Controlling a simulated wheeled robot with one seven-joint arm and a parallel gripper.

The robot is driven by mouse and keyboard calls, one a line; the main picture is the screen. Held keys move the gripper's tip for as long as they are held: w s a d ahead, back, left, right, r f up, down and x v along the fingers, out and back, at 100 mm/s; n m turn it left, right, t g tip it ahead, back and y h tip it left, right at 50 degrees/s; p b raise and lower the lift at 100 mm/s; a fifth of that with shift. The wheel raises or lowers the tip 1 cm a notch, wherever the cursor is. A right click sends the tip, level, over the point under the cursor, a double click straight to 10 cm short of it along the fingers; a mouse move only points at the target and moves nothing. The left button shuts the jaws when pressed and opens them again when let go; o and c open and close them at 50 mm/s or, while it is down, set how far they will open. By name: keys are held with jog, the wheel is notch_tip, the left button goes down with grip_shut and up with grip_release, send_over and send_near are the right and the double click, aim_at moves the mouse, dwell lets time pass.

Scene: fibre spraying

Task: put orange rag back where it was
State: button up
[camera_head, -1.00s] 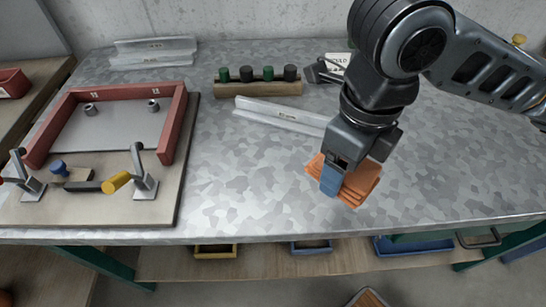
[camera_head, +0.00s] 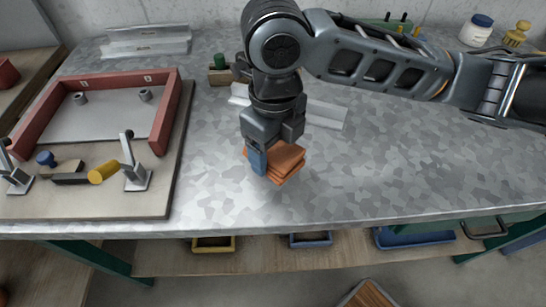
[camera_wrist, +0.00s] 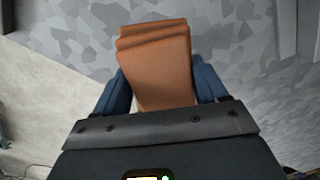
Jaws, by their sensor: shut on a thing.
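The orange rag (camera_head: 286,160) is a folded stack of several layers. My gripper (camera_head: 262,162) is shut on it, with a blue finger showing on its near left side in the head view. In the wrist view the rag (camera_wrist: 155,65) sits between the two blue fingers (camera_wrist: 158,88) and sticks out beyond them. The rag is over the bare metal tabletop (camera_head: 350,190), right of the wooden board. I cannot tell whether it touches the table.
A wooden board (camera_head: 150,205) with a red frame (camera_head: 165,120), clamps and a yellow-handled tool (camera_head: 103,172) lies at the left. A metal angle strip (camera_head: 325,113) lies behind my gripper. The tabletop to the right is clear; its front edge is near.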

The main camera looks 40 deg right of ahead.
aim_at(273, 163)
jog(key=shift+w+f, duration=0.1)
jog(key=shift+f, duration=2)
jog(key=shift+f, duration=0.3)
jog(key=o, duration=1)
jog(key=shift+r, duration=0.1)
notch_tip(273, 163, up, 12)
jog(key=shift+r, duration=0.2)
jog(key=shift+a, duration=0.15)
